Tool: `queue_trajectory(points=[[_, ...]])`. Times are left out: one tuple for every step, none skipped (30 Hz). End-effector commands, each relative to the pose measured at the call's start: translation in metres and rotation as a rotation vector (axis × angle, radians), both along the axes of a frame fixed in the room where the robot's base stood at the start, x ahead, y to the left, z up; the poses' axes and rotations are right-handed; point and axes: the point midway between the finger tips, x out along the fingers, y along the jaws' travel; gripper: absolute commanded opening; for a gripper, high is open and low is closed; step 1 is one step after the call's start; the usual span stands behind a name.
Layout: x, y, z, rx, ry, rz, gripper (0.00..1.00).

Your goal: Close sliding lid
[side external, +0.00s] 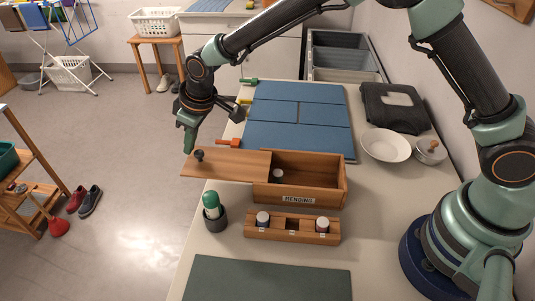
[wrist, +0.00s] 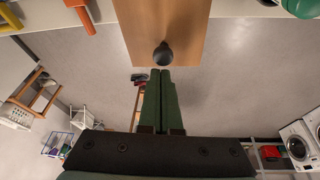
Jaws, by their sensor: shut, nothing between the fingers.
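A wooden box marked MENDING (side external: 330,180) stands on the table, its sliding lid (side external: 235,163) pulled out to the left so the box's right part is open. A small pale round thing shows inside. The lid overhangs the table's left edge and carries a dark knob (side external: 199,155) near its left end. My gripper (side external: 188,142) is shut and empty, just left of the knob, fingers pointing down. In the wrist view the fingertips (wrist: 161,72) appear right beside the knob (wrist: 163,54); I cannot tell whether they touch it.

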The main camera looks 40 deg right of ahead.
Motion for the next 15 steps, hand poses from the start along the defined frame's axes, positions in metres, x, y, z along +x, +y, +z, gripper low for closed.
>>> queue_trajectory(points=[[0.0, 0.0, 0.0, 0.0, 0.0, 0.0, 0.0], [0.0, 0.0, 0.0, 0.0, 0.0, 0.0, 0.0], [0.0, 0.0, 0.0, 0.0, 0.0, 0.0, 0.0], [0.0, 0.0, 0.0, 0.0, 0.0, 0.0, 0.0], [0.0, 0.0, 0.0, 0.0, 0.0, 0.0, 0.0], [0.0, 0.0, 0.0, 0.0, 0.0, 0.0, 0.0], [0.0, 0.0, 0.0, 0.0, 0.0, 0.0, 0.0], [0.0, 0.0, 0.0, 0.0, 0.0, 0.0, 0.0], [0.0, -0.001, 0.0, 0.0, 0.0, 0.0, 0.0], [-0.001, -0.001, 0.0, 0.0, 0.0, 0.0, 0.0], [-0.002, -0.002, 0.0, 0.0, 0.0, -0.001, 0.0], [-0.004, -0.004, 0.0, 0.0, 0.0, -0.001, 0.0], [-0.006, -0.006, 0.0, -0.002, 0.0, -0.002, 0.0], [-0.008, -0.009, 0.001, -0.002, -0.001, -0.002, 0.0], [-0.011, -0.013, 0.001, -0.002, -0.001, -0.003, 0.0]])
